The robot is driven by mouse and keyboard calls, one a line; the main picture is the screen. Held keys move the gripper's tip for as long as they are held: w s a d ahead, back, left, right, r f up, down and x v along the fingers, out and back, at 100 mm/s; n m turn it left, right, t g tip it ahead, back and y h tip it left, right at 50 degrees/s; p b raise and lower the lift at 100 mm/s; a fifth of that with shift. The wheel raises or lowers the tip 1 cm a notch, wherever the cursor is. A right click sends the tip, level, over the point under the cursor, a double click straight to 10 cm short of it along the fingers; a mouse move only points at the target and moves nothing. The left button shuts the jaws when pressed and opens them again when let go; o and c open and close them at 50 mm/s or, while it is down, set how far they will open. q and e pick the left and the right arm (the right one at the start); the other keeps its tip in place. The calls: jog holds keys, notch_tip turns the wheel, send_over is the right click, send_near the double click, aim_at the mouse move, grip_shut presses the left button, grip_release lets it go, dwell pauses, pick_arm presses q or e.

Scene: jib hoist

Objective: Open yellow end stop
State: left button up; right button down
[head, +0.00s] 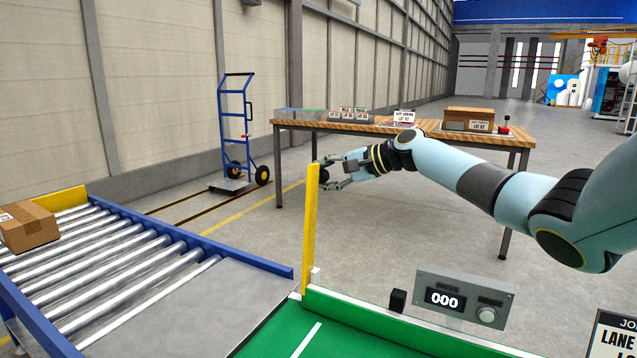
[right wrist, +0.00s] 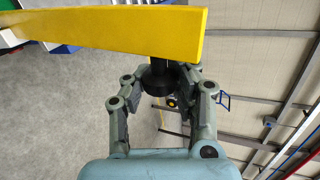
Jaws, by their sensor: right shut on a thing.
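The yellow end stop (head: 309,230) stands upright as a tall bar at the corner between the roller conveyor and the green surface. In the right wrist view the yellow bar (right wrist: 120,30) crosses the top of the picture, with a black knob (right wrist: 160,76) on its near side. My right gripper (head: 325,178) is beside the bar's upper end. In the right wrist view its fingers (right wrist: 161,82) are closed around the black knob. My left gripper is not in view.
The roller conveyor (head: 110,265) with a cardboard box (head: 28,228) is at the left. A control box reading 000 (head: 463,298) stands by the green surface (head: 310,332). A wooden table (head: 360,126) and a blue hand truck (head: 236,130) stand behind on open floor.

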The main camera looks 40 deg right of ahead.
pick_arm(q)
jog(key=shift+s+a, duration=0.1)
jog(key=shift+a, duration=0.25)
pick_arm(e)
jog(key=shift+s+f, duration=0.15)
jog(key=shift+f, duration=0.15)
jog(key=c, duration=1.5)
grip_release()
jog(key=shift+d, duration=0.1)
jog(key=shift+o, duration=1.1)
jog(key=shift+s+d, duration=0.1)
jog(key=shift+o, duration=1.2)
jog(key=shift+r, duration=0.25)
jog(key=shift+s+d+r, duration=0.15)
jog(key=shift+s+d, duration=0.05)
jog(key=shift+s, duration=0.15)
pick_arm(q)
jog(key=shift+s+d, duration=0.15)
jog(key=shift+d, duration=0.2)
pick_arm(e)
jog(key=v, duration=1.1)
jog(key=shift+r, duration=0.1)
